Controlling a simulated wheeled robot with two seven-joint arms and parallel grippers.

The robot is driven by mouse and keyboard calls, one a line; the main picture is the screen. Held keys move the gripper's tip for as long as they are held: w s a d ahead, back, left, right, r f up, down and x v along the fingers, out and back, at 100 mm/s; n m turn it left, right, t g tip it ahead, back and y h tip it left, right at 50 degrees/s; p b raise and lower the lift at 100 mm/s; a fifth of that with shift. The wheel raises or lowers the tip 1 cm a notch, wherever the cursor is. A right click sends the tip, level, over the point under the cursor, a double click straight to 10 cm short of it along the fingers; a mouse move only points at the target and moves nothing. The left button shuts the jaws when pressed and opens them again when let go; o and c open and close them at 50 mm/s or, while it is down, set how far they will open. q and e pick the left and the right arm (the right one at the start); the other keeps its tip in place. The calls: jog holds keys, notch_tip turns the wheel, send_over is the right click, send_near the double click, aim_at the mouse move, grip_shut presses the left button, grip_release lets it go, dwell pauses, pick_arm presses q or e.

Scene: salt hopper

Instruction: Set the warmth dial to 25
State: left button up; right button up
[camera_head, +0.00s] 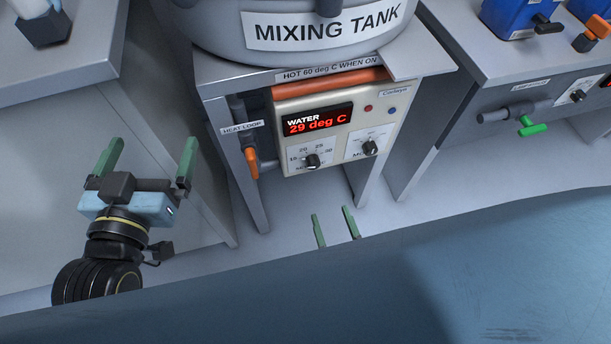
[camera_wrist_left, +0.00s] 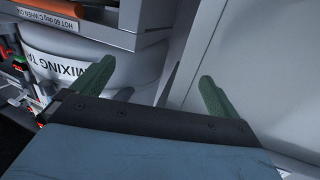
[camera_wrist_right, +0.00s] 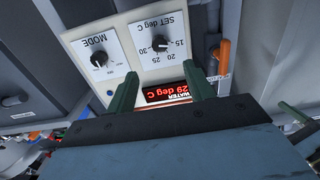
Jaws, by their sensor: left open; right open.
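The warmth dial (camera_head: 312,160) is a black knob on the cream heater panel under the mixing tank. The red display (camera_head: 318,121) reads WATER 29 deg C. In the right wrist view the dial (camera_wrist_right: 160,43) appears upside down, ahead of the fingertips. My right gripper (camera_head: 330,211) is open and empty, below and in front of the panel, apart from the dial; its fingers also show in the right wrist view (camera_wrist_right: 160,70). My left gripper (camera_head: 151,143) is open and empty, left of the panel.
A mode knob (camera_head: 370,148) sits right of the dial. An orange-handled heat loop valve (camera_head: 251,160) hangs at the panel's left. An orange bar (camera_head: 330,83) under a hot warning label runs above the panel. Stand legs flank the panel; the space before it is clear.

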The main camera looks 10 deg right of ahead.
jog(key=b, duration=0.2)
send_near(314, 167)
jog(key=w, duration=0.2)
jog(key=w+b, duration=0.2)
jog(key=w, duration=0.4)
jog(key=shift+w+f, duration=0.1)
jog(key=shift+w, duration=0.1)
pick_arm(q)
jog(key=s+r+t+h, duration=0.3)
jog(key=s+r+t, duration=0.1)
jog(key=r+t, duration=0.5)
jog(key=shift+d+r+t, duration=0.15)
jog(key=shift+r+t, duration=0.15)
jog(key=shift+r, duration=0.7)
pick_arm(e)
jog(key=shift+w+a, duration=0.1)
jog(key=shift+w, duration=0.45)
jog(key=shift+c, duration=0.4)
jog(key=c, duration=0.9)
pick_arm(q)
jog(key=shift+w, duration=0.1)
